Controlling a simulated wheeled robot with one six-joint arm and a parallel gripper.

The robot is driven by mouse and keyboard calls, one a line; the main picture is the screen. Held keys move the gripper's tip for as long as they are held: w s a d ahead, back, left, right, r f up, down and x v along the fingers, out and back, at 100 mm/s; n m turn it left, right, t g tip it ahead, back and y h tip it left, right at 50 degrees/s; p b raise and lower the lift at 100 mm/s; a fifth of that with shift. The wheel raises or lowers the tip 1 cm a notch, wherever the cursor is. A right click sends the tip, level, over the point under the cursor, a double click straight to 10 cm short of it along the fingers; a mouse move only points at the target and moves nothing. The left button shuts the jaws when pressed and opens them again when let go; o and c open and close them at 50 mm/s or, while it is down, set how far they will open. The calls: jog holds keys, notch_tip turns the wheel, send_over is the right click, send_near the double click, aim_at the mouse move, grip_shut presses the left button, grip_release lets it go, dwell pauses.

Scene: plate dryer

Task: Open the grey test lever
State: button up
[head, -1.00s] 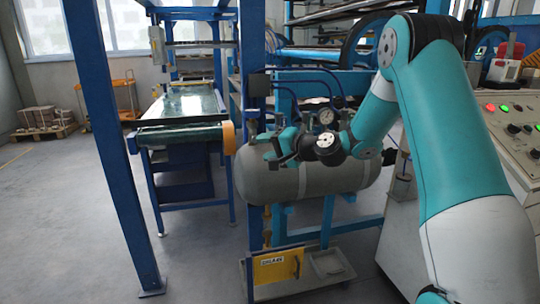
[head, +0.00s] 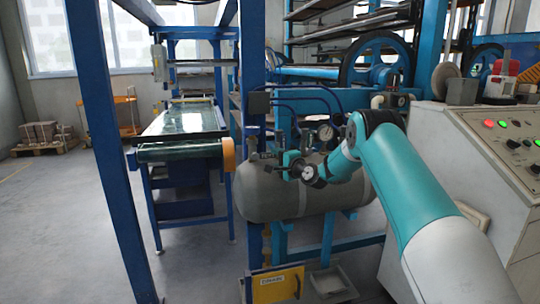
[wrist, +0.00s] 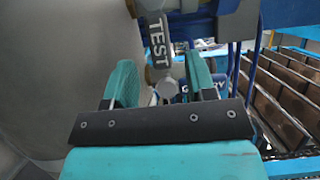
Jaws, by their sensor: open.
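The grey test lever (wrist: 158,42), marked TEST, shows in the wrist view at the top, pointing down toward my gripper. My gripper (wrist: 162,78) is open, with one teal finger on each side of the lever's lower end. I cannot tell whether either finger touches it. In the head view my gripper (head: 285,168) is in front of the upper part of the grey tank (head: 262,203), by the valve fittings. The lever cannot be made out there.
A yellow-fronted box (head: 276,284) is below the tank. A control panel (head: 505,140) stands at the right. Open floor lies at the left.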

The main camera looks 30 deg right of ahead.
aim_at(270, 156)
jog(key=shift+w+a, duration=0.2)
jog(key=shift+w, duration=1.9)
grip_shut()
